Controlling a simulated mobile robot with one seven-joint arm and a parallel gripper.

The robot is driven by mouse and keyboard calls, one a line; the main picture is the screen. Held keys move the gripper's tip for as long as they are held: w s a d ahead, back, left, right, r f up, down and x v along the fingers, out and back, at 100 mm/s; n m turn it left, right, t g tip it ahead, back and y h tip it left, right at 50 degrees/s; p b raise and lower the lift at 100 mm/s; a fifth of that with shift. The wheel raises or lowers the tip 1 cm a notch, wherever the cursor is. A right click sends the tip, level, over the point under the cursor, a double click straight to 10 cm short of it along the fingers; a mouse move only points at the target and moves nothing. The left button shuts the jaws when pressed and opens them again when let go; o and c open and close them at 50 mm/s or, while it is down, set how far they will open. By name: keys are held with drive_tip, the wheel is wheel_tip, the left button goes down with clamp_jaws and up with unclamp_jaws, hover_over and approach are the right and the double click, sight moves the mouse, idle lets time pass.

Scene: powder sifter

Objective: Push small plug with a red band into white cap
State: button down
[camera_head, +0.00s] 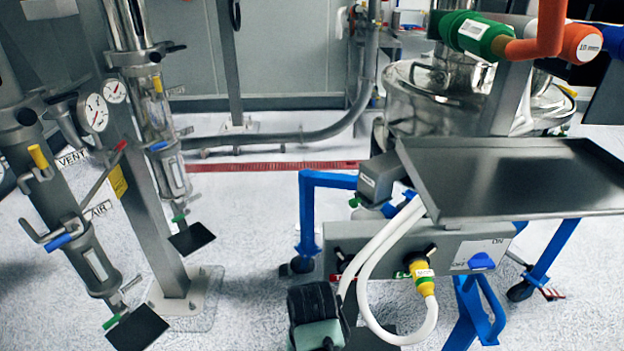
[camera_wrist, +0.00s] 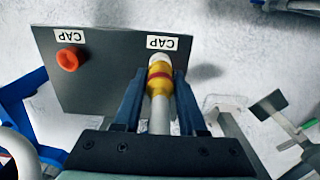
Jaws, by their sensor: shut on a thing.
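The yellow plug with a red band (camera_wrist: 159,86) stands between the two blue fingers of my gripper (camera_wrist: 158,78), which is shut on it. A pale hose runs back from the plug toward my gripper's body. The white cap (camera_wrist: 160,57) shows right at the plug's front end, below the right CAP label. The plug lines up with it, but I cannot tell how deep it sits. In the head view my gripper's dark body shows low in the middle, beside the grey control box (camera_head: 460,250); its fingertips and the held plug are not clear there.
A grey plate (camera_wrist: 110,95) carries the CAP labels and an orange cap (camera_wrist: 70,59) at left. Another yellow plug (camera_head: 421,275) sits on the control box front, with a white hose (camera_head: 372,262) looping near my gripper. A metal tray (camera_head: 530,178) lies above. Blue legs stand around.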

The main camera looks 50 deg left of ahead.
drive_tip(key=shift+f, duration=0.6)
drive_tip(key=shift+c, duration=1.9)
unclamp_jaws()
wheel_tip(320, 180, up, 13)
drive_tip(key=p, duration=0.4)
